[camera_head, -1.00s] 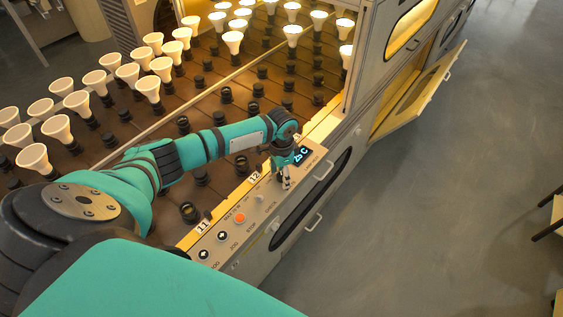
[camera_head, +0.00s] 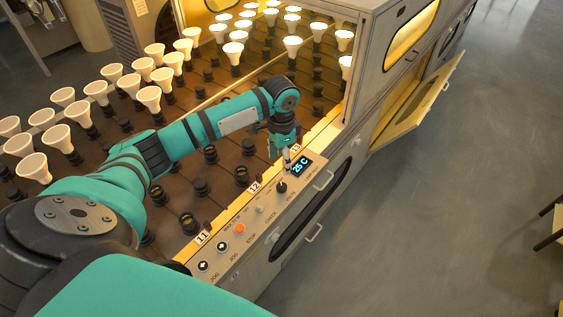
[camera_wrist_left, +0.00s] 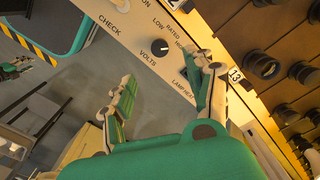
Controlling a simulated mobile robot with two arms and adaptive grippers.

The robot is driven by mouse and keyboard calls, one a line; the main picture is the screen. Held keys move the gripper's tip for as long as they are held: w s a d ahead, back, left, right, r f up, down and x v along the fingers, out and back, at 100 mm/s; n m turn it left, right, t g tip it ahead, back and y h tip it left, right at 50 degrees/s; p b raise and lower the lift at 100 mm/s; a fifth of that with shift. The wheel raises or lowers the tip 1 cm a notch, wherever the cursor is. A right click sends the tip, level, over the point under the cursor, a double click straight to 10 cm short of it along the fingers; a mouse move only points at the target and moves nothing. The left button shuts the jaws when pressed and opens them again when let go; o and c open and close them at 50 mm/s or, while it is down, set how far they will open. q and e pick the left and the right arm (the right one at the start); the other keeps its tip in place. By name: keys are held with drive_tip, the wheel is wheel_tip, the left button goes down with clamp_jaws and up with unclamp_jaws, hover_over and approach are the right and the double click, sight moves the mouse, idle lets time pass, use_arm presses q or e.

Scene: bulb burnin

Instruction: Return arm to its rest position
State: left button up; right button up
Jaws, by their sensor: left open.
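My left arm reaches in from the left in the head view, over the rack of sockets. My left gripper (camera_head: 287,162) points down above the control panel (camera_head: 262,207), close to the display reading 25 C (camera_head: 301,164). The black VOLTS knob (camera_head: 281,187) is just below the fingers; it also shows in the wrist view (camera_wrist_left: 160,47). In the wrist view the left gripper (camera_wrist_left: 165,88) is open, its fingers wide apart, with nothing between them. The knob stands beyond the fingertips, apart from them.
White bulbs (camera_head: 149,97) stand in sockets across the rack (camera_head: 215,185), left and behind. A cabinet door (camera_head: 420,105) hangs open at right. An orange button (camera_head: 239,229) and switches line the panel.

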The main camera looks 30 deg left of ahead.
idle(0.4)
use_arm(q)
drive_tip(key=s+d+f+t+h, duration=0.1)
drive_tip(key=s+d+f, duration=0.3)
drive_tip(key=s+d, duration=0.3)
drive_tip(key=s+d+f+t+h, duration=0.1)
drive_tip(key=s+d+f, duration=0.35)
drive_tip(key=d, duration=0.45)
drive_tip(key=s+a+r+n+t+y, duration=0.1)
drive_tip(key=s+a+r+n, duration=0.1)
drive_tip(key=s, duration=0.5)
drive_tip(key=s+a+r+n+t+y, duration=0.1)
drive_tip(key=s+a+r+n, duration=0.15)
drive_tip(key=s, duration=0.45)
wheel_tip(320, 180, down, 27)
drive_tip(key=s+g, duration=0.2)
drive_tip(key=s+a+f+g, duration=0.1)
drive_tip(key=s+a+f, duration=0.1)
drive_tip(key=s+f, duration=1.4)
drive_tip(key=shift+s+a, duration=0.2)
drive_tip(key=shift+s, duration=0.1)
